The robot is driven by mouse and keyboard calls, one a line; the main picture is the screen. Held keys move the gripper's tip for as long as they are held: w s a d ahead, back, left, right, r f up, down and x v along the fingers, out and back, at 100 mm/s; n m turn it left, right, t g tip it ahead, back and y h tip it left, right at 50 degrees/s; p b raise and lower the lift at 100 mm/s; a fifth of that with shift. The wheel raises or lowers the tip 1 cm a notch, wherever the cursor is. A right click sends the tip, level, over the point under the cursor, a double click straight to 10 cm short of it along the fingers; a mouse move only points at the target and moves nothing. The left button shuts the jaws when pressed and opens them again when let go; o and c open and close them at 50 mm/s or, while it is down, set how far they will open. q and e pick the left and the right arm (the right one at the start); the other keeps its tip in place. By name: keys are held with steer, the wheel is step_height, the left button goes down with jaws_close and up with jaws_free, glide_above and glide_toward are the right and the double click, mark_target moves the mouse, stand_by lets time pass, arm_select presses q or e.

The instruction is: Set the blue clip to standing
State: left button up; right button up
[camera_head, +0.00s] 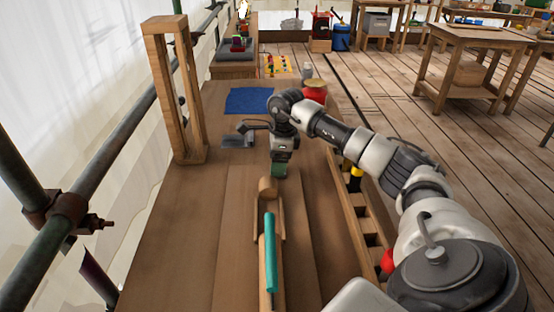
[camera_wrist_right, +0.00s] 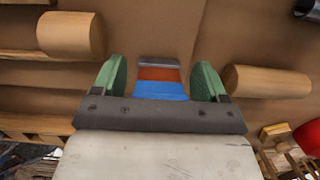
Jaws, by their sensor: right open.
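In the right wrist view, a small piece with a blue end (camera_wrist_right: 162,91), an orange-red band and a grey end lies between the green finger pads of my right gripper (camera_wrist_right: 162,82). It looks like the blue clip, lying flat on the wooden surface, with gaps to both pads. In the head view my right gripper (camera_head: 279,170) points down low over the bench, and the clip there is hidden by it. My right gripper is open. My left gripper is not in view.
A wooden cylinder (camera_head: 267,188) and a teal-handled tool (camera_head: 270,245) are on the near bench. A blue cloth (camera_head: 249,101), a grey object (camera_head: 237,141), a red pot (camera_head: 315,91) and a tall wooden frame (camera_head: 157,95) stand beyond or left.

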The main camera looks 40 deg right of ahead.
steer(key=shift+r, duration=0.1)
step_height(320, 180, up, 10)
steer(key=s+d, duration=0.1)
steer(key=shift+r, duration=0.25)
stand_by(0.6)
